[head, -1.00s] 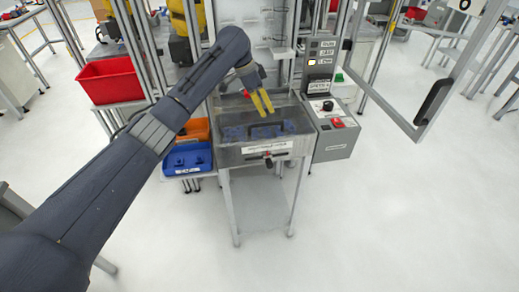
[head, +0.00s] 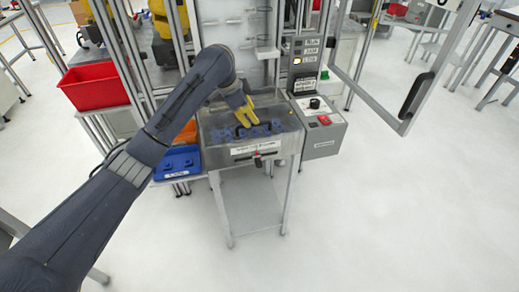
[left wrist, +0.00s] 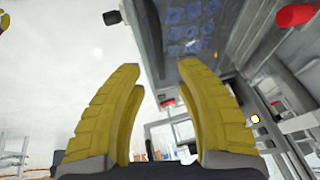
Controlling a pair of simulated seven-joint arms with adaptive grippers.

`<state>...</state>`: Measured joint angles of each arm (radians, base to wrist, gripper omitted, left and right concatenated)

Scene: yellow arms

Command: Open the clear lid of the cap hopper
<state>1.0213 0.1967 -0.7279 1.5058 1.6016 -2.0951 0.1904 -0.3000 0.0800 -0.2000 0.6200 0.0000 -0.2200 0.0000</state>
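The cap hopper (head: 222,160) is a grey metal box on a stand, with a white label on its front. Its clear lid (head: 212,121) appears to lie flat, and blue caps (head: 262,131) show through it. A dark latch-like part with a red piece (head: 258,160) sits at the middle of the front. My left gripper (head: 248,122) is over the hopper's top, pointing down; I cannot tell whether it touches the lid. In the left wrist view my yellow fingers (left wrist: 160,78) are spread with nothing between them, and the blue caps (left wrist: 190,22) lie beyond.
A control box (head: 322,140) with a red button adjoins the hopper's right side. A blue bin (head: 178,166) and an orange bin stand at its left, and a red bin (head: 95,88) sits farther left. An open framed door (head: 400,75) stands at the right. The floor in front is clear.

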